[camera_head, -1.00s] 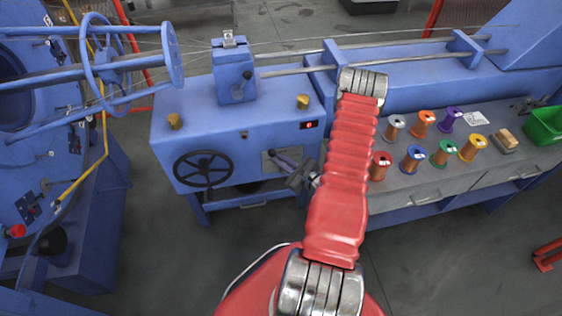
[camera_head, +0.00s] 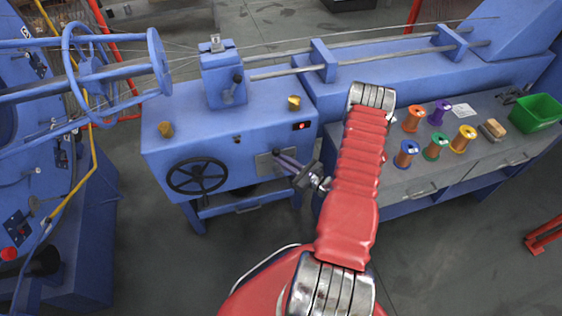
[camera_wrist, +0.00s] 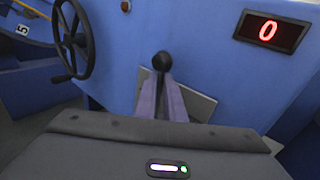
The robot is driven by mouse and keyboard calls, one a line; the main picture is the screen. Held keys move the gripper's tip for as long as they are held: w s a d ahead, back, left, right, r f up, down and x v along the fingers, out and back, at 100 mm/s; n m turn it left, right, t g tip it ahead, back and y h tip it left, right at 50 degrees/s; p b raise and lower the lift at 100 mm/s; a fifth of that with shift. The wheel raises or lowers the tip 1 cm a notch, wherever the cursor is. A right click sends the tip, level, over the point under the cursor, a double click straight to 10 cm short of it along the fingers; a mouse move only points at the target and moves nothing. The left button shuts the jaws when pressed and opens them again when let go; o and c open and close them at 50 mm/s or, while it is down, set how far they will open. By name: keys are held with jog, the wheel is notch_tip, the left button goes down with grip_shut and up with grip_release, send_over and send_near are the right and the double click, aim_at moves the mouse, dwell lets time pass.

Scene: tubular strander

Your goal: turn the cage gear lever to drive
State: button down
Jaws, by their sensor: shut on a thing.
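The cage gear lever shows as a black round knob (camera_wrist: 162,62) in the wrist view. It stands in front of a grey plate (camera_wrist: 200,104) on the blue machine's front. My gripper (camera_wrist: 162,80) has its two purple-grey fingers shut on the lever at the knob, one finger on each side. The lever's shaft is hidden behind the fingers. In the head view my gripper (camera_head: 280,157) reaches the grey plate (camera_head: 263,166) from the right, and the knob is too small there to make out well.
A black handwheel (camera_head: 196,176) is left of the plate. A red display (camera_wrist: 268,31) reads 0. A grey bench (camera_head: 398,180) with several coloured spools and a green bin (camera_head: 538,112) lies right. Blue rotating frames (camera_head: 108,75) stand left. The floor in front is clear.

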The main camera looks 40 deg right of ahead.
jog(key=shift+w, duration=0.1)
jog(key=c, duration=1.8)
grip_release()
jog(key=shift+c, duration=0.2)
notch_tip(320, 180, up, 10)
jog(key=shift+d, duration=0.1)
jog(key=shift+c, duration=0.4)
